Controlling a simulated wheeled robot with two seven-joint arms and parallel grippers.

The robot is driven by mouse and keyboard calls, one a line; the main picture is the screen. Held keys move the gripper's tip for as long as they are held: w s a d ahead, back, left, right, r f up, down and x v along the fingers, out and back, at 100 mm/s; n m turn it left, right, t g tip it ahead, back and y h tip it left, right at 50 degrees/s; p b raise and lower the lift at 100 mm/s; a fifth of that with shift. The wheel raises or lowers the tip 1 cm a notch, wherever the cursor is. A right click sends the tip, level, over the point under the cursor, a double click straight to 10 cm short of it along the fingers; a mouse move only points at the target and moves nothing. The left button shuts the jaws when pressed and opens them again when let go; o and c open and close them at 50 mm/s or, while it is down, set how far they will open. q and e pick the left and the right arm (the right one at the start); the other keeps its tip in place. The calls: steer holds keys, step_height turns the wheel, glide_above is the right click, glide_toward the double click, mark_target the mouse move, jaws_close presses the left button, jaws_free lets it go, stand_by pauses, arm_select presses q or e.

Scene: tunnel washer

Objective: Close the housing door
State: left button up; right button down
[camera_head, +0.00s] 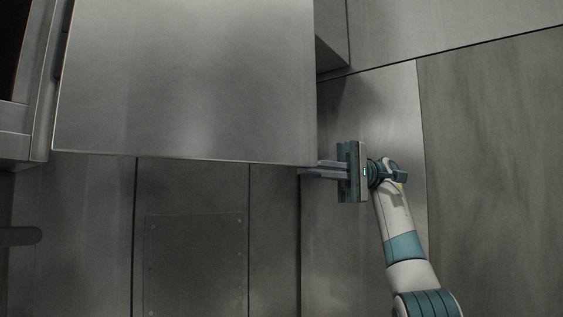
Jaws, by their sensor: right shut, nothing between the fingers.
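The housing door (185,80) is a large grey metal panel in the upper left and middle of the head view. It stands open, swung out from the machine, with its left edge beside the dark opening. My right gripper (310,170) is at the door's lower right corner, its fingers pointing left. The fingers are shut and empty. Their tips overlap the door's corner in the picture; I cannot tell whether they touch it. My left gripper is not in view.
The machine's frame with a dark opening (12,45) is at the far left. A dark rounded bar (18,236) sticks in below it. Flat metal wall panels (490,150) fill the background. A riveted plate (195,265) is below the door.

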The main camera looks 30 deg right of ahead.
mark_target(284, 162)
steer(key=s+a+p, duration=0.1)
steer(key=a, duration=0.2)
steer(key=s+a+p, duration=0.1)
steer(key=a, duration=0.2)
steer(key=s+a+p, duration=0.1)
steer(key=s+a, duration=0.1)
steer(key=a, duration=0.2)
steer(key=shift+r, duration=0.15)
steer(key=shift+s+d, duration=0.1)
steer(key=shift+s, duration=0.6)
steer(key=shift+s, duration=0.2)
